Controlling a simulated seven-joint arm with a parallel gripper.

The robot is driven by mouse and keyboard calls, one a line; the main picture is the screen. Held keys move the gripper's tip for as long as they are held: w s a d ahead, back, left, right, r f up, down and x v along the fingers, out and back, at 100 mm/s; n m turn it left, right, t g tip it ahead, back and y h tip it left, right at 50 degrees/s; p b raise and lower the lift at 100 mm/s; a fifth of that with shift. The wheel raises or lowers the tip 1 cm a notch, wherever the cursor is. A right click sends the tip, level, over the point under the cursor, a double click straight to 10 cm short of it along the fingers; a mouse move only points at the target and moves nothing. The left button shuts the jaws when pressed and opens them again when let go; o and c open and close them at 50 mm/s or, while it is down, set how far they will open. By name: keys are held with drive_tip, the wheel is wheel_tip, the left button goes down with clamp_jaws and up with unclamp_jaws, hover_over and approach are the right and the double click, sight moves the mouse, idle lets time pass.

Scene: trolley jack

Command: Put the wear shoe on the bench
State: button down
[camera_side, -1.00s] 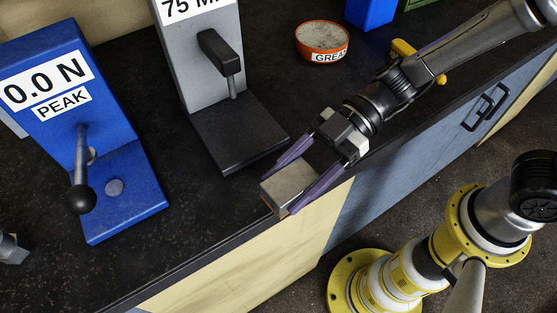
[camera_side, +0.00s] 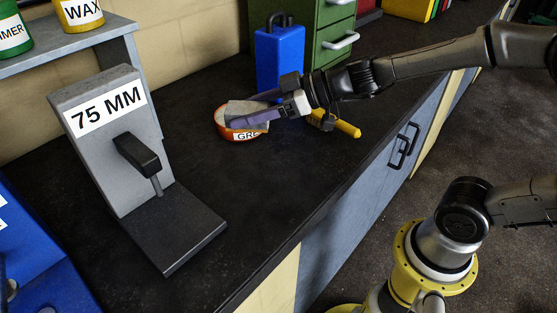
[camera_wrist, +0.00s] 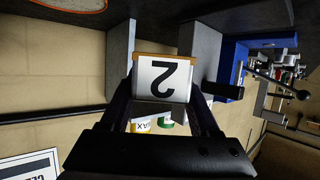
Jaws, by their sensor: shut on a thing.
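The wear shoe (camera_side: 243,109) is a grey block. My gripper (camera_side: 252,111) is shut on it, one purple finger along each side. In the side view the shoe overlaps the grease tin (camera_side: 240,136); I cannot tell how high it is above the tin or the black bench top (camera_side: 285,185). In the wrist view the shoe (camera_wrist: 163,82) sits between the fingers of my gripper (camera_wrist: 163,92). It shows a pale face with an upside-down "2" and a copper-brown edge.
A grey "75 MM" gauge (camera_side: 122,150) with a lever and dark base stands left. A blue box (camera_side: 280,62), green drawers (camera_side: 325,40) and a yellow-handled tool (camera_side: 345,127) are near my gripper. The bench's middle front is clear.

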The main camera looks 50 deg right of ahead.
drive_tip(key=w+d+r+m+t+h, duration=0.1)
drive_tip(key=d+m+h, duration=0.2)
drive_tip(key=d, duration=0.3)
drive_tip(key=w+d+r+m+t+h, duration=0.1)
drive_tip(key=w+d+r+m+h, duration=0.1)
drive_tip(key=d+m+h, duration=0.2)
drive_tip(key=shift+d+t+h, duration=0.3)
drive_tip(key=shift+d+h, duration=0.2)
drive_tip(key=shift+d, duration=0.45)
hover_over(266, 183)
wheel_tip(266, 183, down, 6)
drive_tip(key=shift+f, duration=0.2)
drive_tip(key=shift+f, duration=3.85)
